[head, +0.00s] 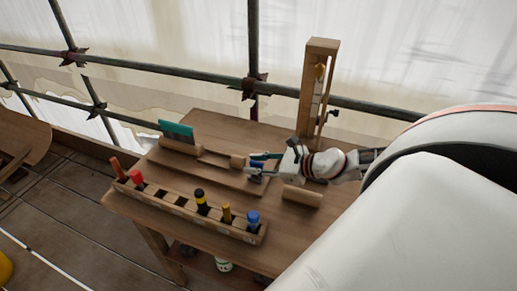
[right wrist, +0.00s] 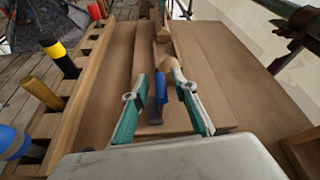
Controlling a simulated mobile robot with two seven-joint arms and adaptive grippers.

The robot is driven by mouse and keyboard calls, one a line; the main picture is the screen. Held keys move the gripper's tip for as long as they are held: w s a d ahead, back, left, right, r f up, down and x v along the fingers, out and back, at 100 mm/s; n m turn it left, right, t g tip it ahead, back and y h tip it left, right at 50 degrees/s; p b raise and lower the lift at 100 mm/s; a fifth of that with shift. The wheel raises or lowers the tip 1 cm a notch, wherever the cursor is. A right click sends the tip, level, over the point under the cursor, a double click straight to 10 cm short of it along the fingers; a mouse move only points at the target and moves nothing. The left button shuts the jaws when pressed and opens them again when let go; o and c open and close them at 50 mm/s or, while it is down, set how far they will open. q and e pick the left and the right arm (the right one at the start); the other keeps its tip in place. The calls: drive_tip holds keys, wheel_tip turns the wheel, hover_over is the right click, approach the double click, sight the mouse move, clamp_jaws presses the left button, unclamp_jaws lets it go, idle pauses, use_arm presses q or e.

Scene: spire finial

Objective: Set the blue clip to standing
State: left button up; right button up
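A small blue piece with a dark end (right wrist: 157,92), which I take for the blue clip, lies at the wooden board between the fingers of my right gripper (right wrist: 160,88). In the right wrist view the green fingers stand apart with gaps on both sides of it. It looks lying or tilted, not upright. In the head view my right gripper (head: 258,162) is low over the table, and blue (head: 256,168) shows at its fingertips, partly hidden. A blue-topped tool (head: 252,218) stands in the front rack; it also shows in the right wrist view (right wrist: 12,140). My left gripper is not in view.
A wooden rack (head: 180,210) along the table's front edge holds several upright coloured tools. A teal-bladed piece (head: 176,130) sits at the back left. A tall wooden post (head: 307,100) stands behind my right gripper. A wooden block (head: 302,195) lies nearby. Scaffold rails run behind.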

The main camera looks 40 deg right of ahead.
drive_tip(key=shift+v, duration=6)
